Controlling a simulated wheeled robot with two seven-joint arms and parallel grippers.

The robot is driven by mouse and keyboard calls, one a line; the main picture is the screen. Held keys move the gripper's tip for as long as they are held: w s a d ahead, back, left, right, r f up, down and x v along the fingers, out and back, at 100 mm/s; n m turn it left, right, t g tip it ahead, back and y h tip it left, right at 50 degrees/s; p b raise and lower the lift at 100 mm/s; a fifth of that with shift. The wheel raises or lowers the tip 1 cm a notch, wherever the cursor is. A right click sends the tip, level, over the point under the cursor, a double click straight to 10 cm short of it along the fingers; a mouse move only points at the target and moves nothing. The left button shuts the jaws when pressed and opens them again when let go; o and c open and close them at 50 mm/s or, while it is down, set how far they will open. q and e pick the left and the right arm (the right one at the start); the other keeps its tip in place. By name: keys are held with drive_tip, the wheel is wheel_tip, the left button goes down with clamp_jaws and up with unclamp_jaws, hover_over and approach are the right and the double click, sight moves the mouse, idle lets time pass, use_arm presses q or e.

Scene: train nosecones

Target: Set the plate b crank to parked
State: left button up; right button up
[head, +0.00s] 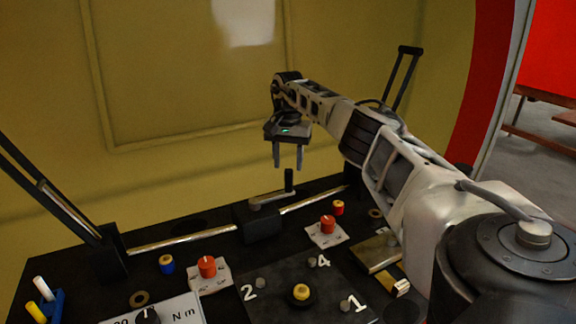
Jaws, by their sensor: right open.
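A crank (268,199) with a flat grey arm and an upright black knob (289,180) sits on a black block (259,224) at the back of the black bench. Its arm points right. No label reading plate b or parked is legible. My right gripper (287,164) points down with its two fingers apart and empty. My left gripper is out of view.
A metal rod (182,241) runs along the back, through the block. Orange knobs (207,267) stand on white bases; a numbered black plate (262,307) with a yellow knob (301,293) lies in front. Black uprights (55,200) stand left and right. A yellow wall closes the back.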

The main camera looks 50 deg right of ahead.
wheel_tip(320, 180, up, 10)
drive_tip(key=p, duration=0.2)
drive_tip(key=shift+r, duration=0.25)
